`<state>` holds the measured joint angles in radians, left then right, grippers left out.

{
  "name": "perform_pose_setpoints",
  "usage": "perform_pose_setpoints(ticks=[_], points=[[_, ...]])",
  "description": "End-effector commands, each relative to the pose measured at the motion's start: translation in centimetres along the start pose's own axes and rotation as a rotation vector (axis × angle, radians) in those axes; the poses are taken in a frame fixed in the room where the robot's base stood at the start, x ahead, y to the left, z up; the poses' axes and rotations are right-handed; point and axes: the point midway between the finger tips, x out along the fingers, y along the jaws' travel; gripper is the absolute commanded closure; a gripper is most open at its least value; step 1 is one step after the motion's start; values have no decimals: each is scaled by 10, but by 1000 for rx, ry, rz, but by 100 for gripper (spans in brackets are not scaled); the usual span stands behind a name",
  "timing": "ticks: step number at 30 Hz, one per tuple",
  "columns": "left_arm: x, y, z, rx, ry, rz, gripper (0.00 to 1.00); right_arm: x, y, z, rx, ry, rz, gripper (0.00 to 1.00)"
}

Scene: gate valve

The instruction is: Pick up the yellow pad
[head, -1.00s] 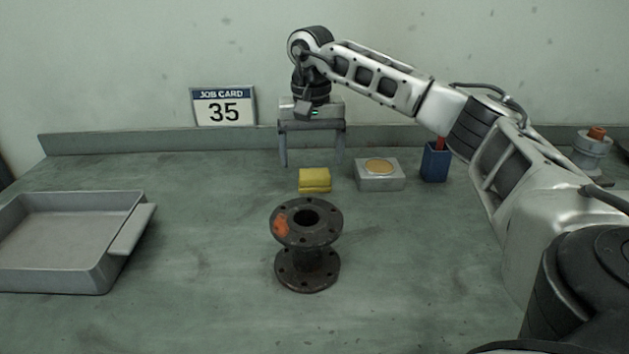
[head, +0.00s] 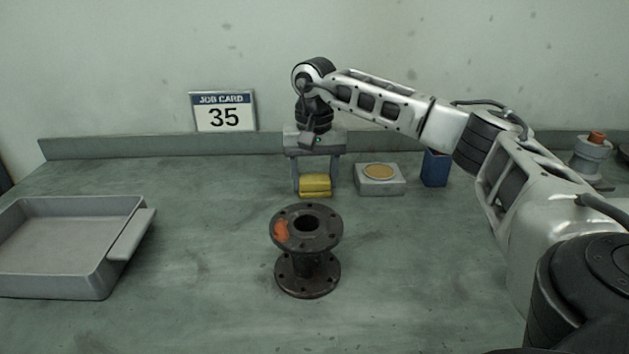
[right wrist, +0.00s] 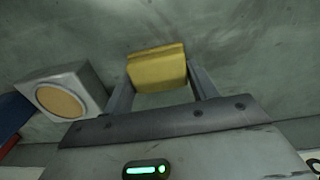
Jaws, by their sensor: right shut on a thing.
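The yellow pad (head: 315,184) is on the bench behind the dark flanged pipe piece, between the fingers of my right gripper (head: 316,190). My right gripper points down from above and is shut on the pad, one finger on each side. In the right wrist view the pad (right wrist: 157,68) sits between the two fingertips (right wrist: 158,80). I cannot tell any gap under the pad. My left gripper is not in view.
The dark flanged pipe piece (head: 307,262) stands in front of the pad. A grey block with a tan disc (head: 380,180) and a blue holder (head: 435,169) stand to the right. A grey tray (head: 60,285) is at the left. A job card reading 35 (head: 224,111) stands at the back.

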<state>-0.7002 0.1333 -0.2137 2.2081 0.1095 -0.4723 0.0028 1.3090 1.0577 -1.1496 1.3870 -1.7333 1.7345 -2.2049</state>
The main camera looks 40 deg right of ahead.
Motion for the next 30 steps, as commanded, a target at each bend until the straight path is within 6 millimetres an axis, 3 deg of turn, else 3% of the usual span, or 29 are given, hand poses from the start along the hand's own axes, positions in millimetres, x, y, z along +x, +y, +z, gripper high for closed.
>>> perform_pose_setpoints(ticks=[5,11,21,30], points=[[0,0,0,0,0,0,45,-7,-1,0,0,2,-3,65],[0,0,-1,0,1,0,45,-33,-1,-1,-1,3,-4,65],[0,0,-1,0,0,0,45,-95,-10,54,-5,5,-3,65],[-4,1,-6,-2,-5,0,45,-121,-19,111,-3,4,-1,65]])
